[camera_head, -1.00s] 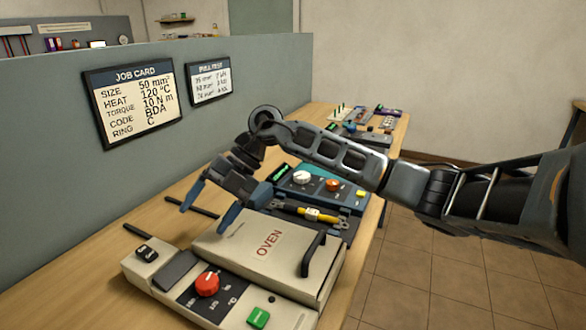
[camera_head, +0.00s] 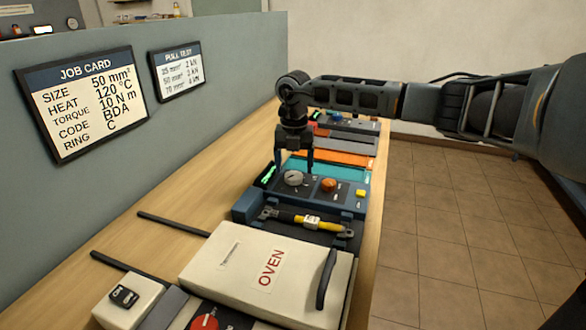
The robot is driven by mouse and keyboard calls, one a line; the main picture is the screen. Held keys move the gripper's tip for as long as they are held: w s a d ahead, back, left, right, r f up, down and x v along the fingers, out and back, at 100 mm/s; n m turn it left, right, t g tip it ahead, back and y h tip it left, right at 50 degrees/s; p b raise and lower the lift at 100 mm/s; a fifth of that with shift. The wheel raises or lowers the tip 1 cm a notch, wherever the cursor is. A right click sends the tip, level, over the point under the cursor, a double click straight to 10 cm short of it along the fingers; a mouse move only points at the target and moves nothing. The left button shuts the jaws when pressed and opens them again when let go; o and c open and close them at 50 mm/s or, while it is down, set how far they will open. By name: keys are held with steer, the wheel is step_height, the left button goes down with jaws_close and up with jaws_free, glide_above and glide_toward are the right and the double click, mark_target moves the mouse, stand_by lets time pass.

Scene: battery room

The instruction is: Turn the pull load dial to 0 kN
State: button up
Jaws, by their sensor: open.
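A blue test unit (camera_head: 243,206) stands on the bench behind the oven. It has a white-grey dial (camera_head: 293,178) on its left and an orange knob (camera_head: 329,185) to the right of it. I cannot read the dial's markings or setting, nor tell which of the two is the pull load dial. My gripper (camera_head: 294,168) points down, open, right at the white-grey dial and partly in front of it. Whether its fingers touch the dial I cannot tell. A yellow-handled piece (camera_head: 312,222) lies across the unit's front.
The cream oven (camera_head: 225,270) with a black handle stands in front, its red knob (camera_head: 205,321) at the bottom edge. A job card (camera_head: 85,100) and a pull test card (camera_head: 178,70) hang on the partition. More equipment lies behind the unit. Bare bench shows on the left.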

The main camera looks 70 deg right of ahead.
steer(key=shift+f, duration=1.15)
steer(key=c, duration=1)
